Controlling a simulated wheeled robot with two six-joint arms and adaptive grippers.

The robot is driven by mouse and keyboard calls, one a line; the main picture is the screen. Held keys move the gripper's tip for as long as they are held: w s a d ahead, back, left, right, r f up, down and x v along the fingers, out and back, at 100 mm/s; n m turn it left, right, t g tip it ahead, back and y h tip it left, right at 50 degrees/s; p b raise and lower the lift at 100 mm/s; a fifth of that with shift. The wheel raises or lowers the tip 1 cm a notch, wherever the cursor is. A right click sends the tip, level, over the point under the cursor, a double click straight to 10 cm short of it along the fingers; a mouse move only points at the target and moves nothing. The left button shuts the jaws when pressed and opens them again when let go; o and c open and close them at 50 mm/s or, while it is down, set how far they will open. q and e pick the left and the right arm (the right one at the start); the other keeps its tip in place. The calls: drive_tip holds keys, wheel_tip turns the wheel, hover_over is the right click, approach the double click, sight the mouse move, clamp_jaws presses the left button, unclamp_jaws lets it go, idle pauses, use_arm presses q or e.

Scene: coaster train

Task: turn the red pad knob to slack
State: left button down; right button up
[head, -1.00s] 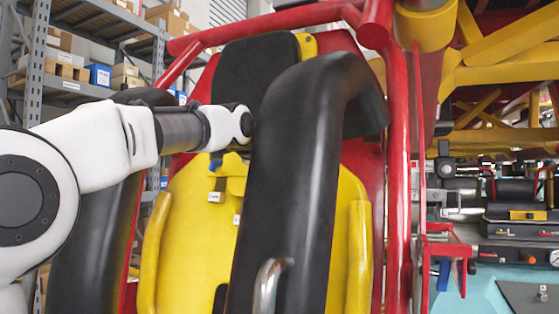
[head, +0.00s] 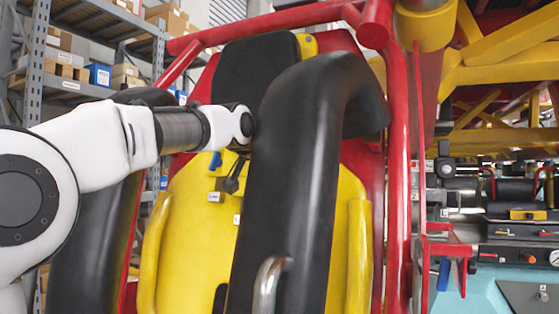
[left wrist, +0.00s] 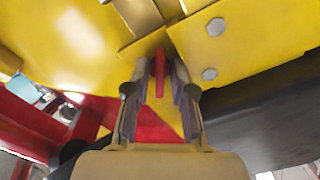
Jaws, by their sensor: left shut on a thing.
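The red pad knob (left wrist: 160,72) is a narrow red bar standing out from a yellow panel in the left wrist view. My left gripper (left wrist: 160,85) is shut on it, one finger on each side. In the head view my white left arm reaches across to the seat, and its end passes behind the black padded restraint (head: 300,170). The knob is hidden there. My right gripper is in neither view.
The yellow seat (head: 180,230) has small white labels and a blue part (head: 215,160) near its top. A red frame tube (head: 397,190) stands to the right. Shelves with boxes are at the back left. A workbench (head: 515,285) stands at the right.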

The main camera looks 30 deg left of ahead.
use_arm(q)
drive_tip(key=shift+f+n, duration=0.1)
drive_tip(key=shift+n, duration=0.6)
drive_tip(key=c, duration=1.3)
unclamp_jaws()
drive_tip(key=shift+o, duration=0.2)
